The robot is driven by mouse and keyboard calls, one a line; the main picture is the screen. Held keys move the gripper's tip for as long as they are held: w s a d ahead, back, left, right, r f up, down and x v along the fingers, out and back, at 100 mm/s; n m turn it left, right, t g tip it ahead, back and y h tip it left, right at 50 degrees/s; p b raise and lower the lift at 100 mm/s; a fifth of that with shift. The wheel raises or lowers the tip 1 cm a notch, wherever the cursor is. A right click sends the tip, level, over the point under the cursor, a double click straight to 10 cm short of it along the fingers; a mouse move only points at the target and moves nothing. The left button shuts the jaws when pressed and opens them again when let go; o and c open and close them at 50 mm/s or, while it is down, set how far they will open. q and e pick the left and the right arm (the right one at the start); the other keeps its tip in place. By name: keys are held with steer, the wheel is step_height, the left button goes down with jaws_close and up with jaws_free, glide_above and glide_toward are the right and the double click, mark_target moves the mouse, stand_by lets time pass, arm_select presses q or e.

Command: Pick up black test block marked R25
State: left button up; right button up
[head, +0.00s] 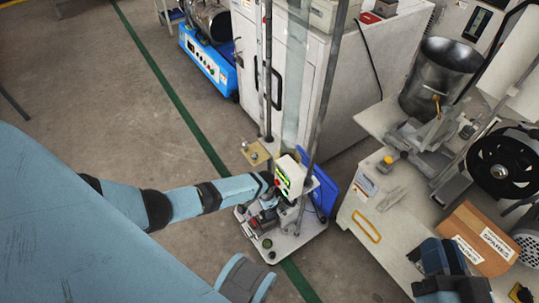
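I cannot make out a black test block marked R25 in the head view. My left arm reaches in from the left, and its end, with the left gripper (268,186), is at the small test stand (312,228) with the white and green control box (289,176). Its fingers are too small and hidden to read. My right gripper (438,256) is at the lower right, dark and partly cut off by the bottom edge with its arm, in front of the bench (385,235). Whether it is open or holds anything cannot be told.
A cardboard box labelled SPARES (462,222) lies on the bench right of my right gripper. A metal drum (440,78) and a black wheel (505,170) stand behind it. Tall rods rise from the test stand. A white cabinet (335,90) is behind.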

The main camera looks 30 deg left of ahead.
arm_select(q)
step_height(320, 180, down, 3)
steer(key=shift+s+r+b, duration=0.1)
steer(key=shift+s+b, duration=0.05)
steer(key=shift+b, duration=1)
step_height(320, 180, down, 5)
steer(key=b, duration=0.5)
steer(key=shift+f+b, duration=0.45)
steer(key=shift+f, duration=0.45)
arm_select(e)
steer(key=shift+w+d+f+n+t+y, duration=0.2)
steer(key=shift+w+d+f+n, duration=0.4)
steer(key=shift+n, duration=0.5)
steer(key=shift+w+d+f+n+t+y, duration=0.25)
steer(key=shift+w+f+n, duration=0.55)
steer(key=shift+n, duration=0.3)
